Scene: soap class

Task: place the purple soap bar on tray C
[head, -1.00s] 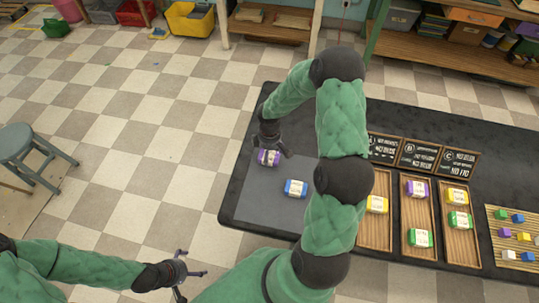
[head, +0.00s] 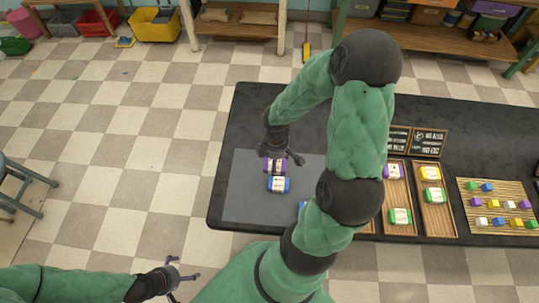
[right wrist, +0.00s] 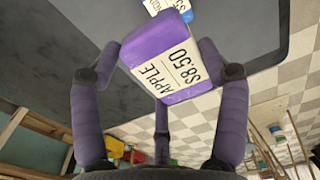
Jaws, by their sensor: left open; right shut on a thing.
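My right gripper (head: 281,158) is shut on the purple soap bar (head: 274,167), over the grey mat at the table's left end. In the right wrist view the purple soap bar (right wrist: 160,62) sits between the fingers, its label reading APPLE $8.50. I cannot tell its exact height above the mat. Tray C (head: 438,222) is the rightmost wooden tray, below the C sign (head: 430,143). It holds a yellow bar (head: 430,173) at the back and a green bar (head: 435,196) in front of it. My left gripper (head: 182,277) is open and empty, off the table's left front.
A blue soap bar (head: 278,185) lies just in front of the purple one. Another blue piece (head: 302,206) is mostly hidden by my right arm. Tray B (head: 396,192) holds purple and green bars. My arm hides much of tray A. A slatted board (head: 470,208) with several small blocks lies right.

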